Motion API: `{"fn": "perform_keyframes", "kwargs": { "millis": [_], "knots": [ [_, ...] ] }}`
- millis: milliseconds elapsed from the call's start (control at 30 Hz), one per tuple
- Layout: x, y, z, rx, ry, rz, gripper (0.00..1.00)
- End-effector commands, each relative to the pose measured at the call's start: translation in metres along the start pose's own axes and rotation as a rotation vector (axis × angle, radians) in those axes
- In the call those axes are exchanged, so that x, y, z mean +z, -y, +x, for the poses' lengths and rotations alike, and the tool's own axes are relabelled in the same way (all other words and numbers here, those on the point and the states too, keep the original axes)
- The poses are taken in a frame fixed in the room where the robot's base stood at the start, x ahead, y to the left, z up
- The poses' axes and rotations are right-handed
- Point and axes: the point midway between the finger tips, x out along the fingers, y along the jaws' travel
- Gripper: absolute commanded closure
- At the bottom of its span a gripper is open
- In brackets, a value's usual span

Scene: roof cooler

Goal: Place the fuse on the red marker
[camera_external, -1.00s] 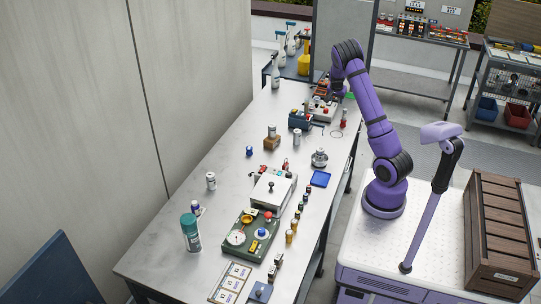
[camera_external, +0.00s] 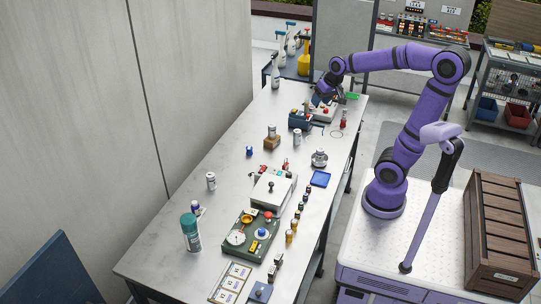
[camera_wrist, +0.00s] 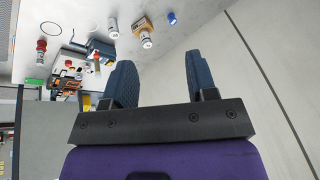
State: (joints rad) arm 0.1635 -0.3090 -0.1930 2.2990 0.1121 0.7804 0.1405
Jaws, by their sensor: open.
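I cannot tell for sure which object is the fuse or the red marker. Small cylinders (camera_external: 291,237) stand in a row along the right side of the metal table; one may be the fuse. A red-topped item (camera_external: 343,119) stands near the table's far right edge and also shows in the wrist view (camera_wrist: 41,46). My gripper (camera_external: 324,97) is over the far end of the table, above the devices there. In the wrist view my gripper (camera_wrist: 161,78) has its two blue fingers apart with nothing between them.
A blue device (camera_external: 300,121) and a wooden block (camera_external: 271,143) bearing a can are near the gripper. A white box (camera_external: 271,191), a green panel with dials (camera_external: 248,236) and a blue tray (camera_external: 320,178) lie nearer. The left middle of the table is mostly clear.

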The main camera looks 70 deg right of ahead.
Motion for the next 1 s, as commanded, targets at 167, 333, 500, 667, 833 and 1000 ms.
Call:
{"fn": "perform_keyframes", "kwargs": {
  "millis": [167,333,500,667,833,1000],
  "knots": [
    [0.067,0.027,-0.032,-0.030,-0.018,-0.220,0.48],
    [0.124,0.036,-0.049,-0.033,-0.042,-0.407,0.48],
    [0.159,0.035,-0.056,-0.025,-0.060,-0.523,0.48],
    [0.170,0.033,-0.058,-0.019,-0.066,-0.563,0.48],
    [0.171,0.033,-0.058,-0.018,-0.066,-0.565,0.48],
    [0.171,0.033,-0.058,-0.019,-0.066,-0.563,0.48]
  ]
}}
